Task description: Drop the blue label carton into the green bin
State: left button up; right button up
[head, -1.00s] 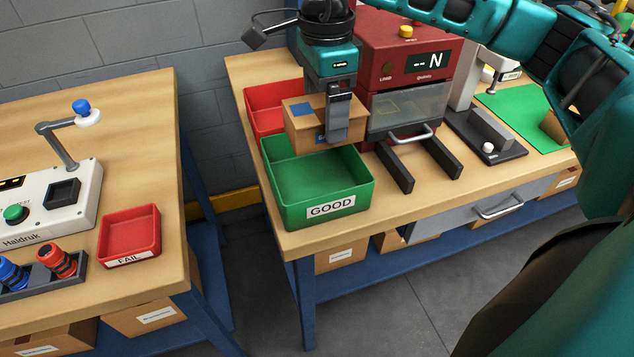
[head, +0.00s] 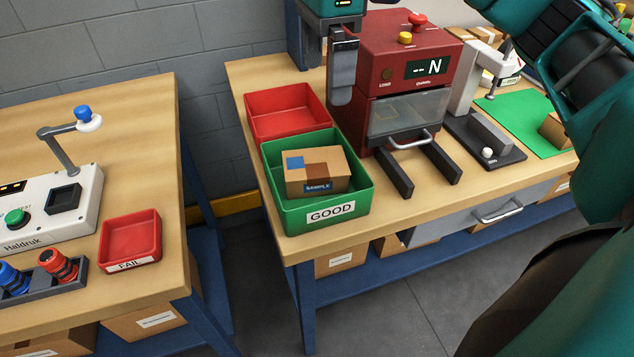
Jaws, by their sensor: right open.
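The blue label carton (head: 312,171) is a brown cardboard box with a blue patch on top and a blue label on its front. It sits inside the green bin (head: 276,206), which carries a GOOD label on its front wall. My right gripper (head: 341,98) is open and empty, above and behind the bin, near the red machine's left side. It is apart from the carton. My left gripper is not in view.
A red bin (head: 287,121) stands directly behind the green bin. The red machine (head: 405,75) with two dark rails stands to the right. A red FAIL tray (head: 131,236) is on the left bench, across a floor gap.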

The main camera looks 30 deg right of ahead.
notch_tip(320, 180, up, 5)
jog(key=shift+r+p, duration=0.15)
jog(key=shift+p, duration=0.65)
jog(key=shift+s, duration=0.1)
